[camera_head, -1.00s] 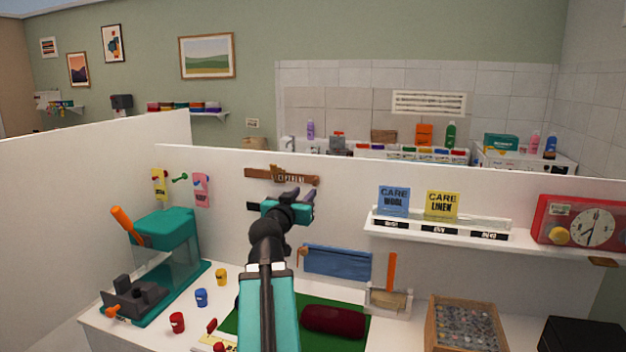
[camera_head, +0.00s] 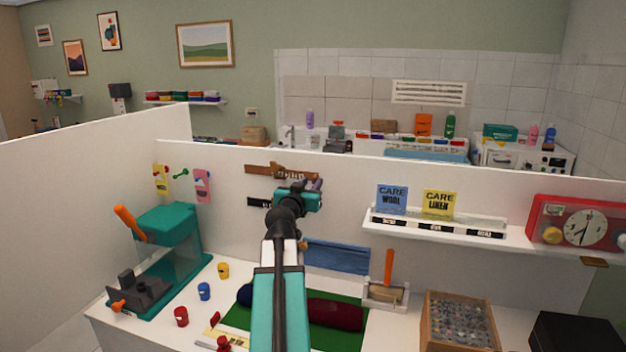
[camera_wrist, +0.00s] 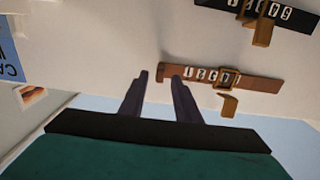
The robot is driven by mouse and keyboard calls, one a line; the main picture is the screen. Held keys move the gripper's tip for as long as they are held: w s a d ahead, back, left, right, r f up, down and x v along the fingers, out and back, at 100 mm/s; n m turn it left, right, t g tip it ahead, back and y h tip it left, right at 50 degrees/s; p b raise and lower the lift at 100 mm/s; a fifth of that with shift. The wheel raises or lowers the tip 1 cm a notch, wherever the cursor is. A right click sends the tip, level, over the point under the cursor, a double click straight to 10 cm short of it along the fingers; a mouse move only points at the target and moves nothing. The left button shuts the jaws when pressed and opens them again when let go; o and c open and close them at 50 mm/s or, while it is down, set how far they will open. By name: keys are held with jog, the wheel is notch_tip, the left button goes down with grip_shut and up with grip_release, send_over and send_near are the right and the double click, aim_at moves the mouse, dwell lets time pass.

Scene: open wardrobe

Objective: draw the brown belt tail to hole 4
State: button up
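The brown belt (camera_head: 266,169) is mounted on the white panel behind the worktop, with white numbers along it. In the wrist view the brown belt (camera_wrist: 258,80) runs across the middle, with a buckle (camera_wrist: 228,77) and a short brown piece hanging below it. My gripper (camera_wrist: 160,75) is open, its two dark fingers apart. One end of the brown belt shows in the gap between the fingertips; whether they touch it I cannot tell. In the head view my gripper (camera_head: 314,186) is just in front of the belt's right end and partly hides it.
A black belt (camera_head: 257,202) hangs below the brown one; it also shows in the wrist view (camera_wrist: 288,14). A blue cloth (camera_head: 338,257) hangs lower on the panel. A shelf with care cards (camera_head: 438,222) juts out at right. A teal machine (camera_head: 168,235) stands left.

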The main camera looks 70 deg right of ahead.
jog(key=shift+d, duration=1)
jog(key=shift+c, duration=0.5)
grip_shut()
